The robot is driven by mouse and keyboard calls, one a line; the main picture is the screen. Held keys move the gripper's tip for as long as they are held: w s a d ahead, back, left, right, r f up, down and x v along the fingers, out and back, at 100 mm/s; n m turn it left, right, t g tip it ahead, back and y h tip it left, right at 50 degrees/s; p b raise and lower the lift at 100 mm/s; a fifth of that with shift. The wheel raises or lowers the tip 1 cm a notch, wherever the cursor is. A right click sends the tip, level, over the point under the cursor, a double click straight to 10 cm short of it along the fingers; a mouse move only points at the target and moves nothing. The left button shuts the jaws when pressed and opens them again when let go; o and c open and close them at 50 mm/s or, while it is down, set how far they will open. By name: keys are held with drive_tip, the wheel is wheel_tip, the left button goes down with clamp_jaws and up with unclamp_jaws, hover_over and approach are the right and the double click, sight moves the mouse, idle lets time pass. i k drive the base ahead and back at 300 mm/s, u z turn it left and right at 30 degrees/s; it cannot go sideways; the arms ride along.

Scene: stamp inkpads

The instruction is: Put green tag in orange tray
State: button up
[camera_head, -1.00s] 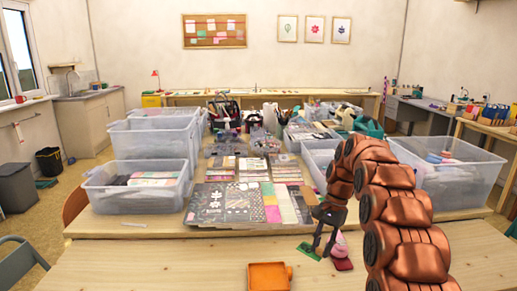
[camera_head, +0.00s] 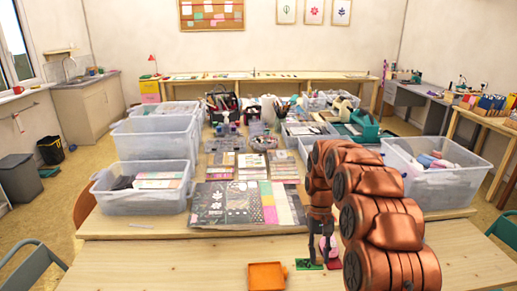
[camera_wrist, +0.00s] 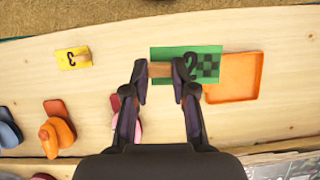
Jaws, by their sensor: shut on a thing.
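The green tag (camera_wrist: 172,53) is a flat rectangle with a dark 2, a checkered patch and a wooden knob (camera_wrist: 160,69). My gripper (camera_wrist: 161,72) is shut on that knob, with one finger on each side. In the head view, my gripper (camera_head: 321,257) points down at the tag (camera_head: 309,265), which is partly hidden behind it. I cannot tell whether the tag touches the table. The orange tray (camera_wrist: 235,98) is empty and lies just right of the tag in the wrist view. In the head view the tray (camera_head: 267,264) is left of my gripper.
A yellow tag (camera_wrist: 66,62) with a 3 lies at the left of the wrist view. An orange stamp (camera_wrist: 60,133) and other stamps stand below it. Paper sheets (camera_head: 235,204) and clear bins (camera_head: 147,190) fill the table behind.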

sight(265, 271)
drive_tip(key=u, duration=0.05)
drive_tip(key=k, duration=0.5)
drive_tip(key=u, duration=2.5)
drive_tip(key=i, duration=1.95)
drive_tip(key=z, duration=2.4)
